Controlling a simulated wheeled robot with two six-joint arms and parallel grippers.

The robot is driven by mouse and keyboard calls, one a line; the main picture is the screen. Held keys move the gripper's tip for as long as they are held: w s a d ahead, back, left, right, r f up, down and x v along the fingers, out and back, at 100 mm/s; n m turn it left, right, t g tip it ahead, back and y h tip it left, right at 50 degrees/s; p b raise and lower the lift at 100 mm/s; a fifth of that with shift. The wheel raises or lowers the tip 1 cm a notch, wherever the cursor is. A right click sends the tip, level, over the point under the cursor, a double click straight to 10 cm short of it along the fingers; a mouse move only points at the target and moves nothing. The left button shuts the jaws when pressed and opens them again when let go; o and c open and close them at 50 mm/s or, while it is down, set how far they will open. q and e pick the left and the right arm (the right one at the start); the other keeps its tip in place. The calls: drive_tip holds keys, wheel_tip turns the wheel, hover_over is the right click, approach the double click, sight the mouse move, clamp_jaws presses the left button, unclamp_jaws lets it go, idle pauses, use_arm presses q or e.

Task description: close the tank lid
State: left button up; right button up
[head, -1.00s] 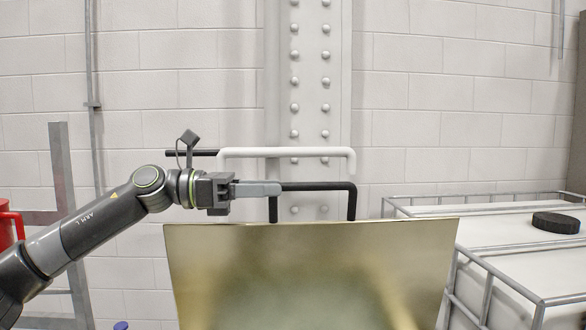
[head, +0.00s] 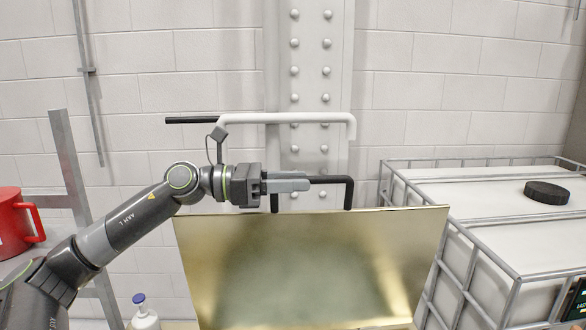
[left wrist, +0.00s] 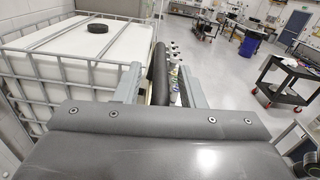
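A brassy panel (head: 310,270), which looks like the tank lid, stands up facing me in the head view. A black bar handle (head: 335,181) with two legs rises from its top edge. My left gripper (head: 292,185) reaches in from the left at the handle, its fingers along the bar. In the left wrist view the black bar (left wrist: 158,75) lies between the two fingers, with a gap to the right finger, so the gripper (left wrist: 160,88) looks open around it. What lies behind the panel is hidden. My right gripper is not in view.
A white caged tank (head: 480,210) with a black round cap (head: 546,193) stands at the right. A white pipe (head: 285,118) runs behind the handle. A black cart (left wrist: 285,80) shows in the left wrist view.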

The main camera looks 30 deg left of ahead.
use_arm(q)
drive_tip(key=shift+d, duration=0.1)
drive_tip(key=shift+c, duration=0.4)
clamp_jaws()
